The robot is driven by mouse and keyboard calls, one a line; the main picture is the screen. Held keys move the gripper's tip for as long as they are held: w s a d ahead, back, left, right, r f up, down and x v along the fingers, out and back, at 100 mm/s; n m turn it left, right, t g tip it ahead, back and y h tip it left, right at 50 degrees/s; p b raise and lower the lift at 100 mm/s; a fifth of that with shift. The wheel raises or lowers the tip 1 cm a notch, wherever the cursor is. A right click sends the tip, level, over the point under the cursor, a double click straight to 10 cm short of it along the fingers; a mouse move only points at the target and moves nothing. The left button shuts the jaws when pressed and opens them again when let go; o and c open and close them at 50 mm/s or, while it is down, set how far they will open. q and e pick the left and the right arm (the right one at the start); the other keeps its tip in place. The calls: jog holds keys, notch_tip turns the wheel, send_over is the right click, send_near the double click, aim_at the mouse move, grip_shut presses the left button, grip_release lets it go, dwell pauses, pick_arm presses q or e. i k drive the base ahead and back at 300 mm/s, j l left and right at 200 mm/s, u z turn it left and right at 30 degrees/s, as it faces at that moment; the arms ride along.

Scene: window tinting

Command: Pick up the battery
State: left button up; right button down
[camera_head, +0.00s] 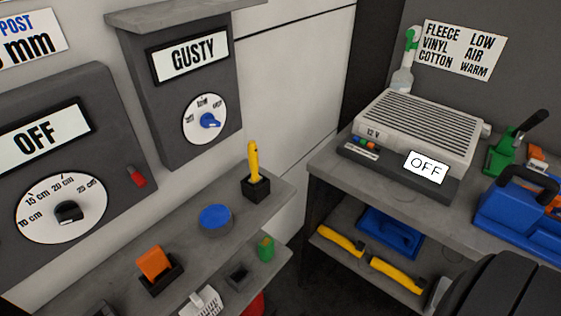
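I cannot tell for sure which thing is the battery. Neither of my grippers shows. A dark rounded shape at the bottom right is probably part of my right arm, with no fingertips visible.
A blue round lid (215,217) and a yellow-handled tool (253,162) in a black holder stand on the left shelf (120,260). On the right bench are a grey heater-like box (425,127) reading OFF and a blue toolbox (515,213). Yellow-handled tools (395,274) lie below.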

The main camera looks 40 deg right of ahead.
aim_at(265, 247)
jog(key=z, duration=1)
jog(key=l+u, duration=0.35)
